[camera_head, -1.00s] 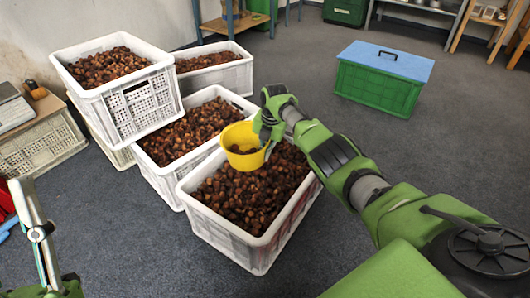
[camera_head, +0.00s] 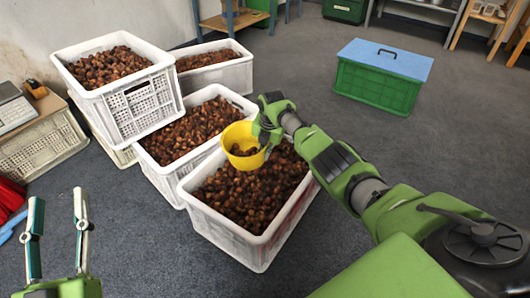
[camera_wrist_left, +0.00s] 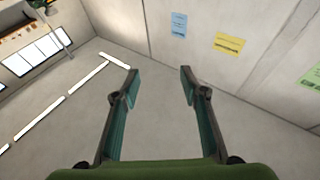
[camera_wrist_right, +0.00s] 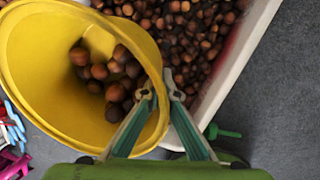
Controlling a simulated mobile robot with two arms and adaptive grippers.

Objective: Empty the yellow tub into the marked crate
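The yellow tub (camera_head: 238,136) is above the near crate (camera_head: 235,238), a white crate full of chestnuts. My right gripper (camera_wrist_right: 158,92) is shut on the tub's rim, one finger on each side of the wall. In the right wrist view the tub (camera_wrist_right: 30,62) is tilted and several chestnuts (camera_wrist_right: 108,75) lie inside; one is blurred. A reddish strip shows along that crate's inner wall in the right wrist view; I cannot tell if it is a mark. My left gripper (camera_head: 58,205) is open and empty at the lower left, apart from everything.
More white crates of chestnuts stand behind: a middle one (camera_head: 160,178), a raised one (camera_head: 138,108) and a back one (camera_head: 222,75). A green box with a blue lid (camera_head: 380,80) stands at the back right. The floor between is clear.

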